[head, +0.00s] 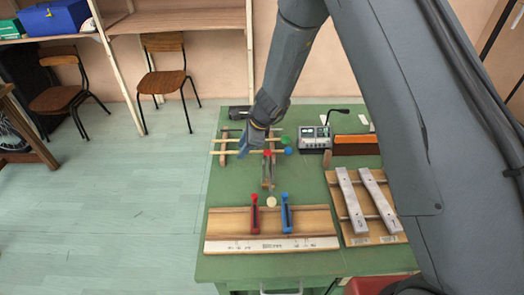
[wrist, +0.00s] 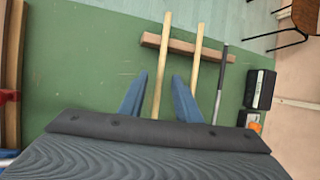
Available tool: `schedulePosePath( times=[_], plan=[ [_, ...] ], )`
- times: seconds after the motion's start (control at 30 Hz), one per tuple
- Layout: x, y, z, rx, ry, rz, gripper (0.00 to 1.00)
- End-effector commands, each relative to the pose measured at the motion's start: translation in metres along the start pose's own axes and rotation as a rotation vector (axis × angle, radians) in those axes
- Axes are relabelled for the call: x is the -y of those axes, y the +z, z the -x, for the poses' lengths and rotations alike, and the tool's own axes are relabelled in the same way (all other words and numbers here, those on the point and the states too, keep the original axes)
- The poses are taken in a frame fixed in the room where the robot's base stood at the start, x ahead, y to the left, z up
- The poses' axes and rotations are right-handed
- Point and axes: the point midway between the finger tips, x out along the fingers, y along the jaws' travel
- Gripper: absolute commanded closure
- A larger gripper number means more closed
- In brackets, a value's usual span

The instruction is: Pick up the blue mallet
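The blue mallet has a round blue head (head: 288,151) and a pale wooden handle, lying across a wooden rest on the green table. In the wrist view its handle (wrist: 162,65) appears between my two blue fingers, apart from both; the head is hidden there. My gripper (head: 243,150) is open above the handle, and its fingertips also show in the wrist view (wrist: 159,75). The green mallet (head: 285,140) lies parallel just behind, its handle (wrist: 196,60) passing behind my right finger in the wrist view. How high the fingers are is hard to tell.
A dark-handled stick (wrist: 219,85) lies beyond the wooden handles. A mixer-like device (head: 314,137) stands to the right, and a wooden board (head: 236,222) with red and blue clamps lies in front. Table space at the left is narrow.

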Motion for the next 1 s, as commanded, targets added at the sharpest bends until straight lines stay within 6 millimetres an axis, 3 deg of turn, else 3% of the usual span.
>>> schedulePosePath(
  times=[0.37, 0.57, 1.0],
  plan=[
    [-0.0001, -0.0004, -0.0096, 0.0, 0.0, 0.0, 0.7],
    [-0.0002, -0.0005, -0.0094, 0.0, 0.0, 0.0, 1.0],
    [0.003, 0.0032, -0.0011, 0.001, -0.002, 0.002, 1.0]
  ],
)
